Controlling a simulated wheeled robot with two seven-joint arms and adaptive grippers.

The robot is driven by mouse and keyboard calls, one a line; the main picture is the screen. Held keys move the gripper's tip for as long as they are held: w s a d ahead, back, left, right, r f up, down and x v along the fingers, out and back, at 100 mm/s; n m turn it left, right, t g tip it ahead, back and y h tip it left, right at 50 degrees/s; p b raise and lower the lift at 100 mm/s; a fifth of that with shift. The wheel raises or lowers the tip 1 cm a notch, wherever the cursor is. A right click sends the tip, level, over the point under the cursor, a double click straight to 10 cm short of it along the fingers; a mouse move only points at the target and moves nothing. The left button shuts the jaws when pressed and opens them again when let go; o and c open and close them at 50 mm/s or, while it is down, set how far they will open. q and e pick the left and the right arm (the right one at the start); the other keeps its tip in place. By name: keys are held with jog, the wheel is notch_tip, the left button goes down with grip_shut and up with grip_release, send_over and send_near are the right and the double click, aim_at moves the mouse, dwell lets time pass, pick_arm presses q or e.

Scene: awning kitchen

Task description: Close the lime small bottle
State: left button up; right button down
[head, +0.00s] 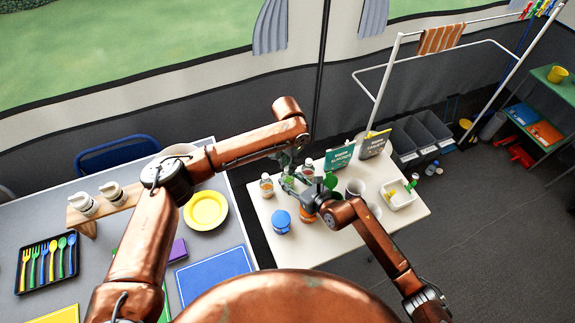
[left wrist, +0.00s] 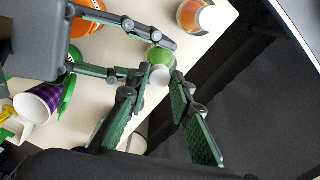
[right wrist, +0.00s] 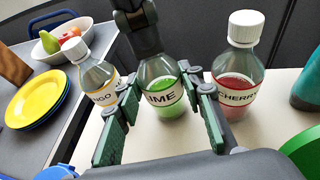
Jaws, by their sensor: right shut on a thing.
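The lime bottle (right wrist: 160,98) stands upright in the middle of the right wrist view, with green liquid and a label reading "LIME". My right gripper (right wrist: 158,100) is shut on its body, one finger on each side. My left gripper (right wrist: 142,45) comes down from above over the bottle's neck and hides its top there. In the left wrist view the white cap (left wrist: 160,76) shows over the green bottle (left wrist: 158,56), between the tips of my left gripper (left wrist: 160,80). I cannot tell whether these tips press on the cap or how the cap sits.
A cherry bottle (right wrist: 238,70) stands close on the right and a mango bottle (right wrist: 95,75) close on the left, both white-capped. Signs (head: 340,157), cups (head: 355,187), a blue-lidded jar (head: 281,221) and a white bin (head: 400,195) crowd the small table (head: 345,240).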

pick_arm(q)
grip_shut()
jog(key=o, duration=0.5)
grip_release()
jog(key=shift+r, duration=0.15)
notch_tip(320, 180, up, 12)
jog(key=shift+f, duration=0.15)
pick_arm(e)
jog(key=c, duration=1.2)
grip_release()
